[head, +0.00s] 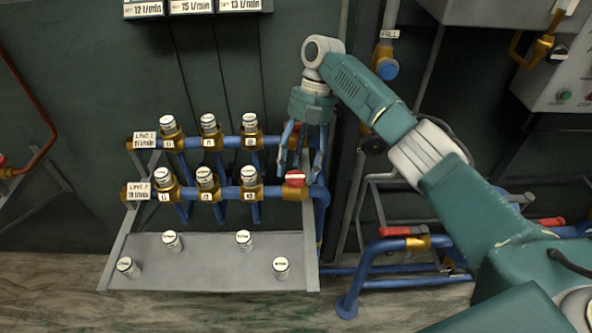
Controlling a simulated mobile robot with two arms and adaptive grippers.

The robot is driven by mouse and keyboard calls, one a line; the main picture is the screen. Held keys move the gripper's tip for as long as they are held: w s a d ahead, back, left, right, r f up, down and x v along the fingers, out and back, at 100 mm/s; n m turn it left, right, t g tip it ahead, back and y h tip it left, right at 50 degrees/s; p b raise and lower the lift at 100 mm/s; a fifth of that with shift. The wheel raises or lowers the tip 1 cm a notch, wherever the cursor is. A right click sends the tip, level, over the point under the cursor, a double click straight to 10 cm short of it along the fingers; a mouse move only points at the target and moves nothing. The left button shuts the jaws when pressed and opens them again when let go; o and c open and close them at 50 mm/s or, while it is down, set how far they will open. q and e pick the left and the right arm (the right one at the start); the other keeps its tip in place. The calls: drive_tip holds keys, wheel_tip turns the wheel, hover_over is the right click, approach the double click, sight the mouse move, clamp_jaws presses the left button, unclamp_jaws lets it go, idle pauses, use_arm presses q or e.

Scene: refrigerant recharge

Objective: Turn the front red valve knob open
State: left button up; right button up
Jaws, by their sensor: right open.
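The front red valve knob (295,179), red with a pale bar across it, sits at the right end of the lower blue pipe line (229,192). My right gripper (299,168) comes down from above, with its fingers spread over and around the knob. The fingers look apart from it, though I cannot tell the exact gap. The gripper also covers the right end of the upper blue pipe line (228,142), and any knob there is largely hidden. My left gripper is not in view.
Several brass fittings with white caps (249,175) stand on both lines left of the gripper. A grey tray (205,262) below holds several loose white caps. A red lever valve (402,231) and blue pipes (365,270) stand to the right. A grey post rises just right of the gripper.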

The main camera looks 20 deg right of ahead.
drive_tip(key=v, duration=1)
drive_tip(key=shift+s+a+r, duration=0.15)
